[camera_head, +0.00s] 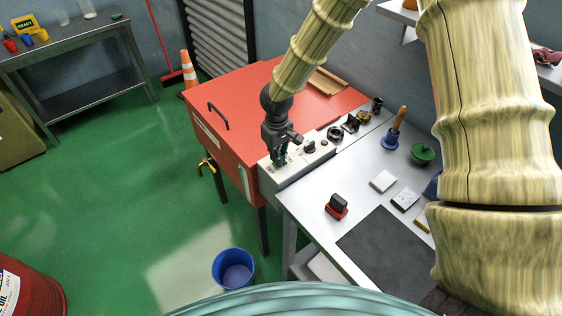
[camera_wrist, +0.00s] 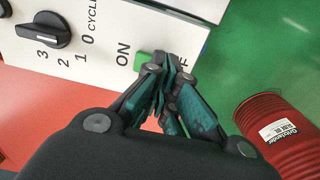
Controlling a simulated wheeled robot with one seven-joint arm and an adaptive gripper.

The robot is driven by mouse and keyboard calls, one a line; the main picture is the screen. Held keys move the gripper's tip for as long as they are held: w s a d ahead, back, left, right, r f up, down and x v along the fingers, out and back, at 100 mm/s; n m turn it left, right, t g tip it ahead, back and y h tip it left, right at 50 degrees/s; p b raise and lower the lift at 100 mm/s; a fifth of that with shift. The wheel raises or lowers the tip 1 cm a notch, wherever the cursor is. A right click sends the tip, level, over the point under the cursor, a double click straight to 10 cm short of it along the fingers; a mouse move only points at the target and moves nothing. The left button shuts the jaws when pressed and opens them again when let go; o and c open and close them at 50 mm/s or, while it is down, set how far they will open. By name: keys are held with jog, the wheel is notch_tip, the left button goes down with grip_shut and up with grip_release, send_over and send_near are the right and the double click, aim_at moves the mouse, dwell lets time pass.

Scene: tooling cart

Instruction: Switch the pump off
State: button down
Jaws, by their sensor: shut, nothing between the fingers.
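A pale control panel (camera_head: 300,165) runs along the front right edge of a red lidded machine (camera_head: 235,115). In the wrist view the panel (camera_wrist: 105,25) carries ON lettering and, partly hidden, the end of another label that shows an F. Between them sits a green switch (camera_wrist: 143,61), mostly covered by my fingers. My gripper (camera_wrist: 167,72) is shut and empty, its fingertips over or against the switch; contact is unclear. In the head view my gripper (camera_head: 279,162) points down at the panel and hides the switch.
A black rotary knob (camera_wrist: 45,30) marked CYCLE with numbers is beside the switch; it also shows in the head view (camera_head: 309,147). A grey bench (camera_head: 310,215) at right holds stamps and small blocks. A blue bucket (camera_head: 233,268) and red drum (camera_head: 30,290) stand on the green floor.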

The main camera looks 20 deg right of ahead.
jog(key=shift+f, duration=0.35)
dwell(0.3)
jog(key=shift+r, duration=0.1)
jog(key=shift+r+p, duration=2.35)
jog(key=shift+r, duration=1.1)
jog(key=shift+f, duration=0.1)
